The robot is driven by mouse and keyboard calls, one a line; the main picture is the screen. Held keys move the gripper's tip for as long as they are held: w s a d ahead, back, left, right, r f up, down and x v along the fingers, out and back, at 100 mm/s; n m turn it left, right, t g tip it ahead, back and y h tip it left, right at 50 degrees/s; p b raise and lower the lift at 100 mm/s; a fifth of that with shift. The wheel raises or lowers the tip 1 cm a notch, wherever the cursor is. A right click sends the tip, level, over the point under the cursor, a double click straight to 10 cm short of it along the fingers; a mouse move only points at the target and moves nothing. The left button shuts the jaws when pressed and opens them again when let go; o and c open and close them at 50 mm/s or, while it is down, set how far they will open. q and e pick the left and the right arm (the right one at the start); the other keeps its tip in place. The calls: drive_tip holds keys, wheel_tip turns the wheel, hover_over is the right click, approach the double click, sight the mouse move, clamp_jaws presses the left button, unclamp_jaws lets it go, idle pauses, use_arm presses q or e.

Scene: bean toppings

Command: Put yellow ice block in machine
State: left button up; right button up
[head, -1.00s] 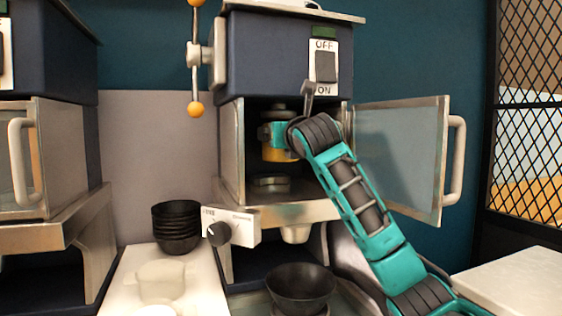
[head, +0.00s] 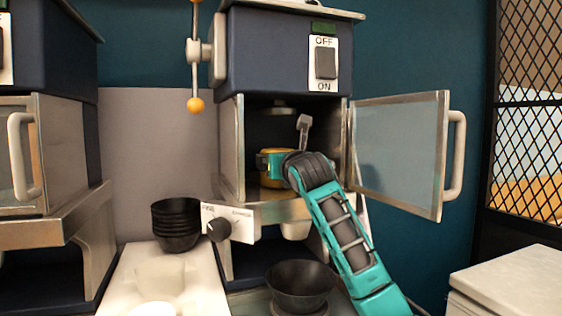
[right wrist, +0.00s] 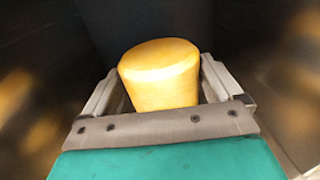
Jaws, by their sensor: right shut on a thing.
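The yellow ice block (right wrist: 160,72) sits between the fingers of my right gripper (right wrist: 160,95) in the right wrist view. The gripper is shut on it. In the head view my right gripper (head: 272,166) reaches through the open front of the machine (head: 270,60), with the yellow block (head: 272,182) low inside the chamber, partly hidden by the gripper. The block is at or near the chamber floor; contact with the plate below it is hidden. A round metal press part shows above, apart from the block. My left gripper is not in view.
The machine's glass door (head: 398,155) stands open to the right of my arm. A black bowl (head: 300,286) is below the machine. Stacked black bowls (head: 177,225) stand at left beside the dial (head: 219,230). A second machine (head: 45,160) is at far left.

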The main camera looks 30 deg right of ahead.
drive_tip(key=o, duration=1.3)
drive_tip(key=shift+f, duration=0.1)
drive_tip(key=b+v, duration=0.1)
drive_tip(key=v, duration=1.1)
